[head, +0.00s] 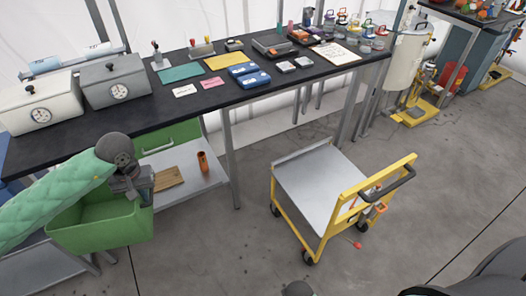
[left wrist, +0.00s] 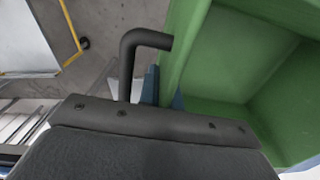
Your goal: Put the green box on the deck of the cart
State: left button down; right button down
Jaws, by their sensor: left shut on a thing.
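The green box (head: 100,232) is an open-topped bin at the lower left of the head view, clear of the table's front edge. My left gripper (head: 138,186) is shut on its rim. In the left wrist view the box (left wrist: 240,75) fills the right side, its wall between my left fingers (left wrist: 162,88). The yellow-framed cart (head: 345,222) stands on the floor to the right, and its grey deck (head: 315,180) is empty. A corner of the deck also shows in the left wrist view (left wrist: 22,40). My right gripper is not in view.
A long black table (head: 150,98) runs behind, loaded with cases, cards and small tools. Its lower shelf (head: 200,182) holds another green container (head: 170,138), an orange cylinder (head: 203,161) and a brown board (head: 168,178). Open floor (head: 225,245) lies between the box and cart.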

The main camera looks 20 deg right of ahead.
aim_at(325, 182)
jog(key=k+z, duration=0.1)
jog(key=z, duration=0.35)
jog(key=k+l+z, duration=0.1)
jog(key=z, duration=0.35)
jog(key=i+j+z, duration=0.15)
jog(key=i+z, duration=0.25)
jog(key=i, duration=0.35)
